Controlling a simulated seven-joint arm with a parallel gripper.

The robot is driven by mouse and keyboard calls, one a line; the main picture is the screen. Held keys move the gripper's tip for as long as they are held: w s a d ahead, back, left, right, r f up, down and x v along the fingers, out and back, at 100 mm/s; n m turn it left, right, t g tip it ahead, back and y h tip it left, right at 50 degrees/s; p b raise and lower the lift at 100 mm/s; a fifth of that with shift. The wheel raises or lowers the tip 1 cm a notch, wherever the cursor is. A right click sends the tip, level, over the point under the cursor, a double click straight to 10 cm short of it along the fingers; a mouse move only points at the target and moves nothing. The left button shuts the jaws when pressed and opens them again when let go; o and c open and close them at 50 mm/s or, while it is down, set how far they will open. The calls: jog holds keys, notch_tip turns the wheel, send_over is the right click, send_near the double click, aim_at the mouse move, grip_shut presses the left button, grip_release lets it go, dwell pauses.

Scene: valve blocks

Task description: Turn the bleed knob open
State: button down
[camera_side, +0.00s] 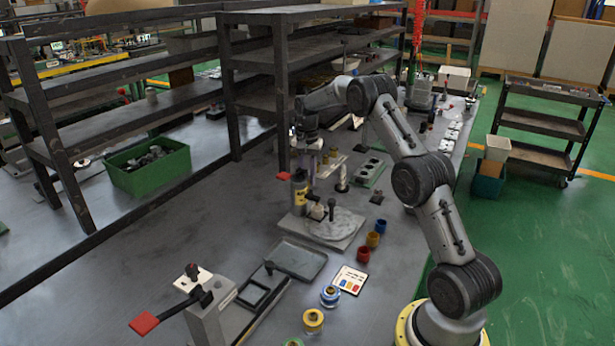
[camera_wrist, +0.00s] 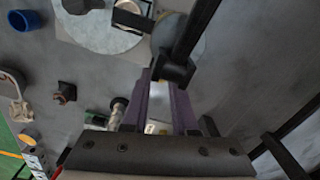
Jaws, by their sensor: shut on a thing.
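The valve block (camera_side: 301,196), with a yellow band and a red-tipped lever (camera_side: 283,176), stands upright on a grey base plate (camera_side: 290,223) with a pale round disc (camera_side: 346,222). My gripper (camera_side: 312,168) is down at the top of this valve. In the wrist view its purple fingers (camera_wrist: 166,88) are close together at a dark knob-like part (camera_wrist: 175,70), where a black bar (camera_wrist: 199,25) meets it. The fingers are shut on this part. The fingertips are partly hidden, and I cannot tell surely whether the part is the bleed knob.
Red (camera_side: 363,254), yellow (camera_side: 373,239) and blue (camera_side: 380,226) cups stand right of the base plate. A grey tray (camera_side: 303,262) and a second red-levered fixture (camera_side: 205,318) are in front. A green bin (camera_side: 150,168) is at the left. Bench between is clear.

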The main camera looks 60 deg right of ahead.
jog(key=n, duration=0.6)
jog(key=shift+w+r, duration=0.1)
dwell(0.5)
jog(key=c, duration=0.7)
grip_release()
notch_tip(320, 180, up, 14)
